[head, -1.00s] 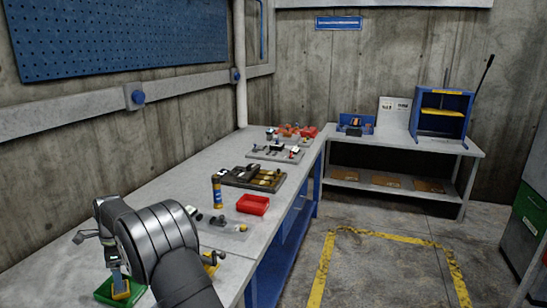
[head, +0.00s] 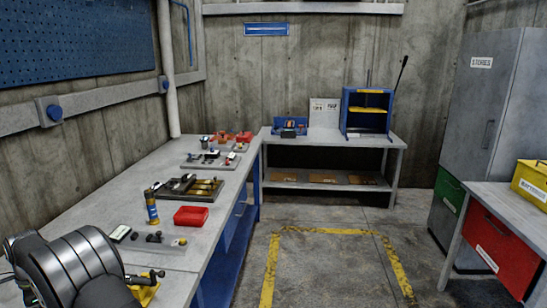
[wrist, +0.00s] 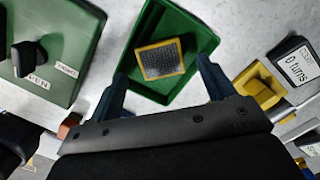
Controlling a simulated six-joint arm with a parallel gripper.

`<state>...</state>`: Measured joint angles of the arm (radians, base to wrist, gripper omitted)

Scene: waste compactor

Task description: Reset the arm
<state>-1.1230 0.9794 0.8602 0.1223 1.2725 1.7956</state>
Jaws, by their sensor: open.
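My arm (head: 68,272) shows at the lower left of the head view, and its gripper is out of that picture. In the wrist view my gripper (wrist: 162,68) is open, its two dark blue fingers apart with nothing between them in contact. Beyond the fingers is a green tray (wrist: 187,27). A yellow-framed block with a dark mesh face (wrist: 162,60) lies in the tray, apart from both fingers as far as I can tell.
A green box (wrist: 50,50) with a black knob stands left of the tray. A yellow part (wrist: 258,86) and a "0 turns" display (wrist: 296,62) are at right. The bench holds a red bin (head: 190,216) and a tool tray (head: 205,189). A blue press (head: 367,112) stands on the back table.

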